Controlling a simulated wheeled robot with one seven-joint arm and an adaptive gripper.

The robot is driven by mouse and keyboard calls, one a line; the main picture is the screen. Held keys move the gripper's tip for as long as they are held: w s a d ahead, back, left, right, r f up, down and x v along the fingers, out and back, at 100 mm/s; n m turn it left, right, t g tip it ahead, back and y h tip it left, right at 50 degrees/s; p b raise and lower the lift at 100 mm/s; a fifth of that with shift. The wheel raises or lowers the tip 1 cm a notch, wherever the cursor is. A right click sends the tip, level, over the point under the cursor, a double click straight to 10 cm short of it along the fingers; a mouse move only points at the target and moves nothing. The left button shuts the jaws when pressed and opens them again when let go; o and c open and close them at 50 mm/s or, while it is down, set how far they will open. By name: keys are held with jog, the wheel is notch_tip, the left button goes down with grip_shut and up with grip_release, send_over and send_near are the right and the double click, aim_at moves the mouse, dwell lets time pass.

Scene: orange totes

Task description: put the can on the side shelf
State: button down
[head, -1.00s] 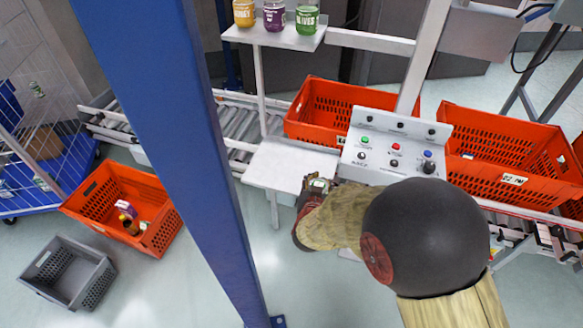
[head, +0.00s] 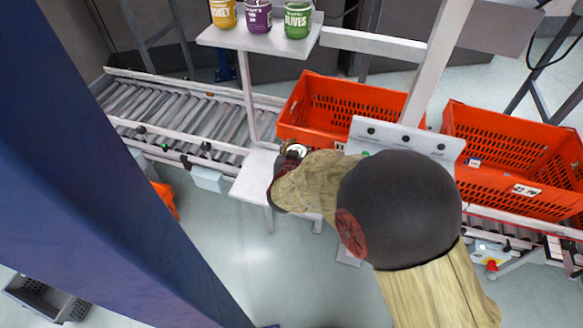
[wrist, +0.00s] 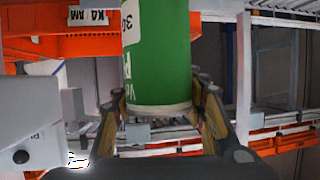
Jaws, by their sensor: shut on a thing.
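A green can with a white label patch (wrist: 158,50) fills the upper middle of the wrist view. My gripper (wrist: 163,108) is shut on it, one finger on each side. In the head view my gripper (head: 286,158) is over the right part of the low light-grey side shelf (head: 252,180), and the can's pale round top (head: 297,149) shows at its far side. My arm hides part of that shelf. I cannot tell whether the can touches the shelf.
A higher shelf (head: 228,38) carries a yellow, a purple and a green can. An orange tote (head: 330,100) stands just behind my gripper, another (head: 500,160) to the right. The control panel (head: 365,130) is close by on the right. A blue post (head: 80,150) blocks the left.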

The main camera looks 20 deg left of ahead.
notch_tip(320, 180, down, 9)
jog(key=b, duration=0.3)
jog(key=shift+f+b, duration=0.1)
jog(key=shift+b, duration=0.25)
jog(key=c, duration=1.1)
grip_release()
jog(key=shift+o, duration=0.4)
jog(key=shift+r, duration=0.2)
jog(key=p+v, duration=0.4)
jog(key=v, duration=0.8)
